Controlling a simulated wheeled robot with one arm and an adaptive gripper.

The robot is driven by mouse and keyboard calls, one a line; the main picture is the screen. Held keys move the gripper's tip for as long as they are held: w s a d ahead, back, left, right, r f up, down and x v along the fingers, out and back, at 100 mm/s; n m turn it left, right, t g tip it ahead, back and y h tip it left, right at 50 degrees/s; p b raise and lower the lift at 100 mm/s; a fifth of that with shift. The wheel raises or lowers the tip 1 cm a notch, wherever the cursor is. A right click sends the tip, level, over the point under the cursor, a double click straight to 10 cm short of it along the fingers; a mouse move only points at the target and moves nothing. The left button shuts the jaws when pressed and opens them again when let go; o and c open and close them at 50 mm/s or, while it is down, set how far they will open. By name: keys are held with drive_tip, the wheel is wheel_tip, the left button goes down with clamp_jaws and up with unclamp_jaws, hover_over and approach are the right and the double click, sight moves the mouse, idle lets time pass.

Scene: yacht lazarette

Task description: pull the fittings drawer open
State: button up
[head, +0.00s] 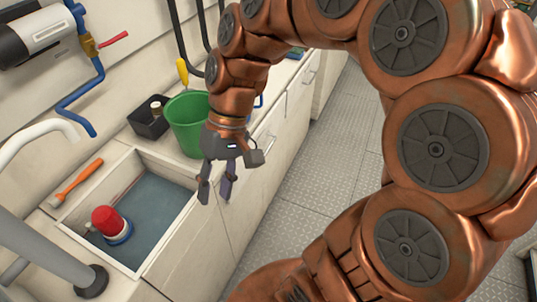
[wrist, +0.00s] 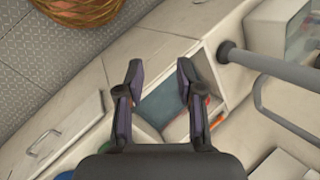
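A pale drawer front (head: 262,160) is set in the side of the white cabinet run, with a metal bar handle (head: 268,143) on it. It looks shut. In the wrist view the drawer front (wrist: 68,122) lies at the left, with its handle (wrist: 44,143) near the left edge. No label shows that this is the fittings drawer. My gripper (head: 215,190) is open and empty, above the counter edge beside the recessed bin. In the wrist view its fingers (wrist: 160,66) are spread apart, clear of the handle.
The recessed bin (head: 190,222) holds a red-topped item (head: 107,220). A green bucket (head: 186,128), a black box (head: 147,127) and an orange-handled tool (head: 78,181) stand or lie on the counter. A grey rail (head: 38,250) rises at the left. The grey floor (head: 305,190) is clear beside the cabinets.

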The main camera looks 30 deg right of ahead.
drive_tip(key=w+d+f+y+b, duration=0.2)
drive_tip(key=w+f+y+b, duration=0.3)
drive_tip(key=w, duration=0.5)
drive_tip(key=m+t+y+b, duration=0.4)
drive_tip(key=m+t+b, duration=0.3)
drive_tip(key=b, duration=0.6)
hover_over(270, 146)
drive_tip(key=s+a, duration=0.3)
drive_tip(key=a, duration=0.4)
wheel_tip(270, 146, down, 15)
drive_tip(key=n+t, duration=0.1)
drive_tip(key=s+d+f+m+t+h+b, duration=0.15)
drive_tip(key=d+f+t+b, duration=0.25)
drive_tip(key=d+f, duration=0.75)
drive_tip(key=shift+m+y, duration=0.25)
drive_tip(key=shift+m, duration=0.2)
drive_tip(key=shift+w+a+r+b, duration=0.15)
drive_tip(key=shift+w+a+b, duration=0.15)
drive_tip(key=shift+w+a, duration=0.9)
drive_tip(key=shift+w+a+r+b, duration=0.1)
drive_tip(key=shift+w+a+b, duration=0.2)
drive_tip(key=shift+w+a, duration=0.8)
drive_tip(key=shift+c, duration=0.3)
clamp_jaws()
